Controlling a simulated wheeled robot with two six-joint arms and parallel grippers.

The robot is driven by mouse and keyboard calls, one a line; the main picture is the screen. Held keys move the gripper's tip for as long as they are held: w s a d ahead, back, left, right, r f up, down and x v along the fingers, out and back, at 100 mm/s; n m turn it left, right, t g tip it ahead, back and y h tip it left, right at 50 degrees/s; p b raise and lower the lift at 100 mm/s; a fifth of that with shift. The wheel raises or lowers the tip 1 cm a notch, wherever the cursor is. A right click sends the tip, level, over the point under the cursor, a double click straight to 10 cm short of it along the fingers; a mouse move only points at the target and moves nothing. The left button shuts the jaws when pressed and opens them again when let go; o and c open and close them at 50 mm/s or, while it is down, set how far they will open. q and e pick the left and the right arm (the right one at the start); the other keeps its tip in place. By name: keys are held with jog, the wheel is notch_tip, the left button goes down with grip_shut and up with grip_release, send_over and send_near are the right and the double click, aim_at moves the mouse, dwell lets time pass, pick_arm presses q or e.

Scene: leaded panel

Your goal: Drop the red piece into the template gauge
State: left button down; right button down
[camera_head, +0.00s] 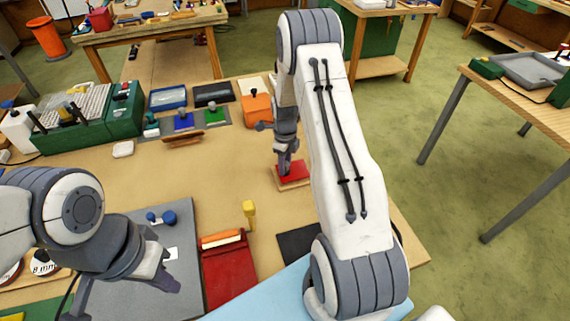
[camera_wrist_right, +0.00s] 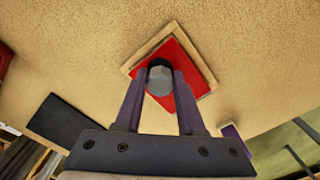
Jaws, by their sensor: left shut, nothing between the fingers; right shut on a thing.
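The red piece (camera_head: 291,171) is a flat red plate with a grey knob, also in the right wrist view (camera_wrist_right: 186,66). My right gripper (camera_head: 287,152) is shut on the knob from above. The template gauge (camera_head: 294,185) is a shallow pale wooden frame on the bench, also in the right wrist view (camera_wrist_right: 150,47). The red piece lies within the frame's outline, slightly askew to it; I cannot tell whether it is fully seated or just above. My left gripper (camera_head: 167,282) is shut and empty over the grey mat at lower left.
Blue (camera_head: 183,122) and green (camera_head: 214,114) knobbed pieces sit at the back, with an orange block (camera_head: 257,109) beside them. A yellow-handled tool (camera_head: 249,213) and a red tray (camera_head: 228,268) lie nearer. The bench around the gauge is mostly clear.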

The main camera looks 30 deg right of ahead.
jog(key=shift+f+b, duration=0.6)
jog(key=shift+f, duration=0.25)
jog(key=shift+c, duration=2.2)
grip_release()
notch_tip(320, 180, up, 9)
jog(key=b, duration=0.2)
jog(key=shift+r+b, duration=0.1)
jog(key=shift+b, duration=0.3)
jog(key=shift+r, duration=0.6)
